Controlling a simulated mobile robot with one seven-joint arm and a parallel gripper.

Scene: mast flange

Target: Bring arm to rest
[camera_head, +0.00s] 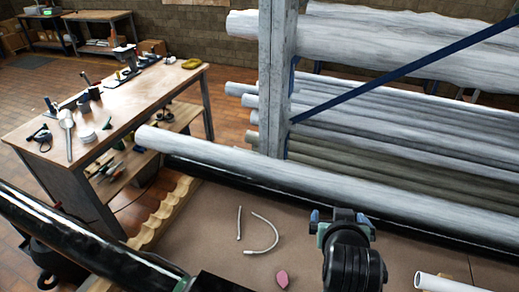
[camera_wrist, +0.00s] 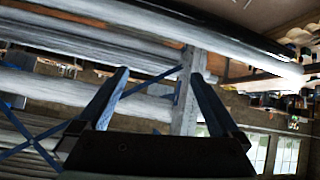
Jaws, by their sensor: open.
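My gripper (camera_head: 341,215) is above the brown bench top (camera_head: 215,215) at the lower right of the head view. Its jaws are open and empty. In the wrist view its two dark fingers (camera_wrist: 160,76) stand apart with nothing between them. The wrist view looks tilted, toward the rack of pipes. My dark wrist hides part of the bench top below it. A U-shaped metal rod (camera_head: 266,238), a short thin rod (camera_head: 239,223) and a small pink piece (camera_head: 282,278) lie on the bench top, apart from my gripper.
A long grey pole (camera_head: 270,168) and a black pole (camera_head: 250,183) lie behind my gripper. A steel rack (camera_head: 278,70) with several pipes stands beyond. A scalloped wooden support (camera_head: 160,217) is at left. A white tube (camera_head: 450,283) lies at right. A tool-covered workbench (camera_head: 120,100) stands left.

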